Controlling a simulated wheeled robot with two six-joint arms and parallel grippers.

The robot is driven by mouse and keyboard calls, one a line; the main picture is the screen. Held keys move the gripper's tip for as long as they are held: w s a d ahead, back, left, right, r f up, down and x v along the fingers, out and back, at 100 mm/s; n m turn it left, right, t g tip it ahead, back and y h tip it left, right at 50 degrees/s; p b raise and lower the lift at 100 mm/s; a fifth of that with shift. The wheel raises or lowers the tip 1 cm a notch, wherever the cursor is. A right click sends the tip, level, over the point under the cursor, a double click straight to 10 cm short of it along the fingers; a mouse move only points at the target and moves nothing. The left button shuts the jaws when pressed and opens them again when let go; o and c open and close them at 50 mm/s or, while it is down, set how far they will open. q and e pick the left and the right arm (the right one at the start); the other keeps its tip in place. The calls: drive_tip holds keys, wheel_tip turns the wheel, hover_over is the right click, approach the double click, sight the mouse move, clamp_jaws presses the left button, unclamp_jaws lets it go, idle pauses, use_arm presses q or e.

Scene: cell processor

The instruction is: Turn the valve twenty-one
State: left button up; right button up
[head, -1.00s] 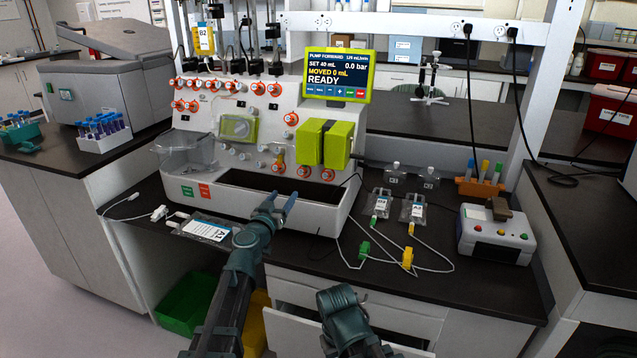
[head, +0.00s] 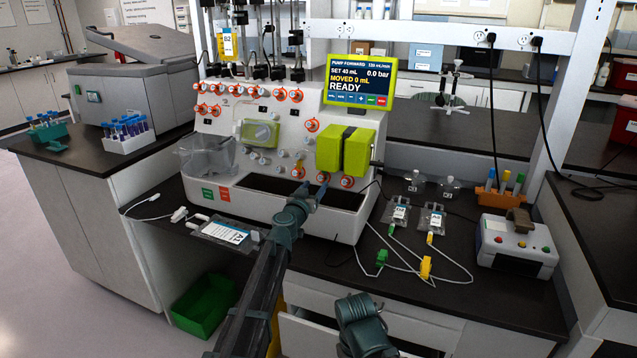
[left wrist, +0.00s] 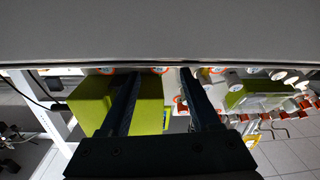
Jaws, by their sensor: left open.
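The cell processor (head: 270,140) is a white bench machine with several orange-ringed white valves. Their numbers are too small to read, so I cannot tell which valve is twenty-one. Upper valves (head: 281,95) sit in rows, one (head: 312,125) sits left of the green block, and another (head: 347,182) sits below it. My left gripper (head: 311,188) is open and empty in front of the machine's lower panel, near the low valves. In the left wrist view its two fingers (left wrist: 157,80) are apart, with an orange ring between their tips.
The green block (head: 343,150) projects above the low valves. A screen (head: 360,80) reads READY, 0.0 bar. A labelled bag (head: 225,232) lies at the bench's front left. Small bags (head: 398,211), tubing and a grey box (head: 513,243) lie to the right.

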sight(320, 179)
use_arm(q)
drive_tip(key=x, duration=0.4)
clamp_jaws()
